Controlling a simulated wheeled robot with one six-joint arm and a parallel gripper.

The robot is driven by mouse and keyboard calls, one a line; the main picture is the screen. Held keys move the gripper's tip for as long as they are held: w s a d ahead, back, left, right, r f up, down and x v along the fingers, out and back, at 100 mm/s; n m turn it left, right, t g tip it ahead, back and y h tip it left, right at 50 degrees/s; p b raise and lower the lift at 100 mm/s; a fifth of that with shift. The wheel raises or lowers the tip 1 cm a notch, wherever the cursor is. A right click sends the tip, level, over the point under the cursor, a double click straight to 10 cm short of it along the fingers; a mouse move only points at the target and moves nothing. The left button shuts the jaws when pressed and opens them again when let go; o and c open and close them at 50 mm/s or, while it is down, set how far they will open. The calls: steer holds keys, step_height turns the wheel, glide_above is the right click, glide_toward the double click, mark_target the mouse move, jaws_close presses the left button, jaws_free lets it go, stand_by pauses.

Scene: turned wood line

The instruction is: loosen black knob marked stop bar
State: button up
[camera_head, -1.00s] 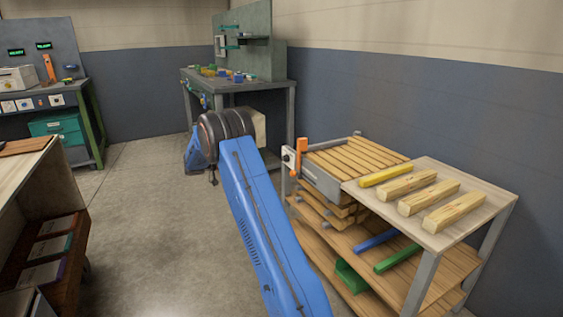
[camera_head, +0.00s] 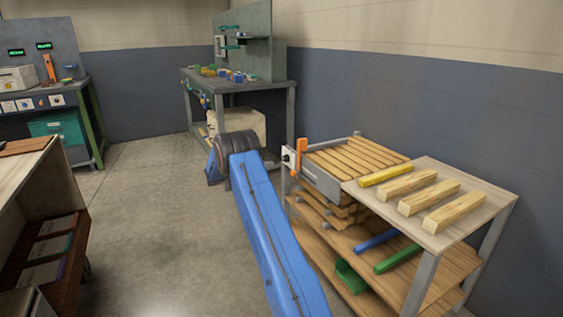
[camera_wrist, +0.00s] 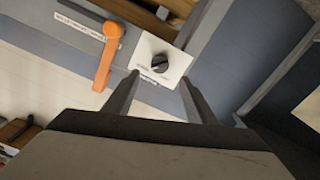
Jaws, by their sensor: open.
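The black knob (camera_wrist: 160,63) sits on a white square plate (camera_wrist: 150,78) in the wrist view, with a dark label below it that is too small to read. My gripper (camera_wrist: 159,82) is open, its two dark fingers on either side of the plate's lower part. The knob lies just beyond the fingertips, roughly between them, and nothing is held.
An orange lever (camera_wrist: 107,55) stands close left of the plate in the wrist view; it also shows in the head view (camera_head: 300,155). A yellow bar (camera_head: 386,175) and several wooden bars lie on the bench top (camera_head: 483,185). Open floor (camera_head: 150,220) lies left of my arm.

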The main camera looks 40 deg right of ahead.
mark_target(283, 159)
steer(key=x, duration=1)
steer(key=shift+w, duration=0.1)
steer(key=c, duration=1.1)
steer(key=shift+o, duration=0.3)
steer(key=shift+a, duration=0.1)
